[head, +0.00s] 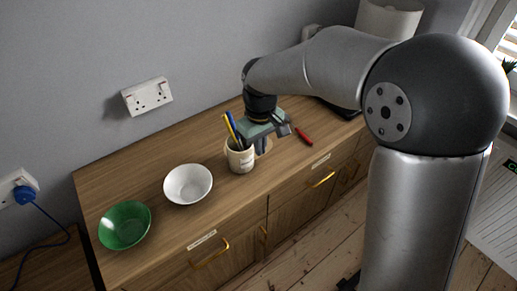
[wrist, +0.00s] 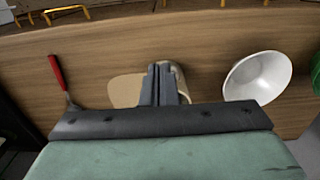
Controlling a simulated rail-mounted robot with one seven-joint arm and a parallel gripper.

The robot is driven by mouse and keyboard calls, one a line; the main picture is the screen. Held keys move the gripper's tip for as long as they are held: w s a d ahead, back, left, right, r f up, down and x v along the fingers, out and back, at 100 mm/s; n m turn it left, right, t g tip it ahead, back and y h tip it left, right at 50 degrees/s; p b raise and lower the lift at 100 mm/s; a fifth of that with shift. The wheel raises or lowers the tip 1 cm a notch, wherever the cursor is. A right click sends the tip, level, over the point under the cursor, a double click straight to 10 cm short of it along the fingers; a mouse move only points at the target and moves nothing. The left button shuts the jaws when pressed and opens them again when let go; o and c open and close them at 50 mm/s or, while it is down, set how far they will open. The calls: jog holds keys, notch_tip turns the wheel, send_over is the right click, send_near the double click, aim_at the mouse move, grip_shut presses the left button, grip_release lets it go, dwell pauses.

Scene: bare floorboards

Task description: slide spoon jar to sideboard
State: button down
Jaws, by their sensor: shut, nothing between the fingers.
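The spoon jar (head: 240,157) is a cream pot with a dark mark, holding yellow and blue-handled utensils. It stands upright on the wooden sideboard (head: 205,222), right of the white bowl. My gripper (head: 263,147) is low at the jar's right side, shut and empty. In the wrist view my closed fingers (wrist: 158,84) hide part of the jar (wrist: 181,78). I cannot tell whether they touch it. A flat beige piece (wrist: 124,91) lies on the other side of the fingers.
A white bowl (head: 188,184) and a green bowl (head: 125,226) stand left of the jar. A red-handled utensil (head: 304,136) lies to the right. The wall sockets (head: 147,96) are behind. Brass handles (head: 321,179) stick out along the front.

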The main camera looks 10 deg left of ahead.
aim_at(241, 153)
notch_tip(241, 153, down, 10)
jog(key=shift+r+p, duration=0.15)
jog(key=shift+p, duration=0.25)
jog(key=w+a, duration=0.1)
jog(key=w+a+p, duration=0.1)
jog(key=shift+w+a, duration=0.2)
jog(key=shift+a, duration=0.15)
jog(key=shift+w+a, duration=0.1)
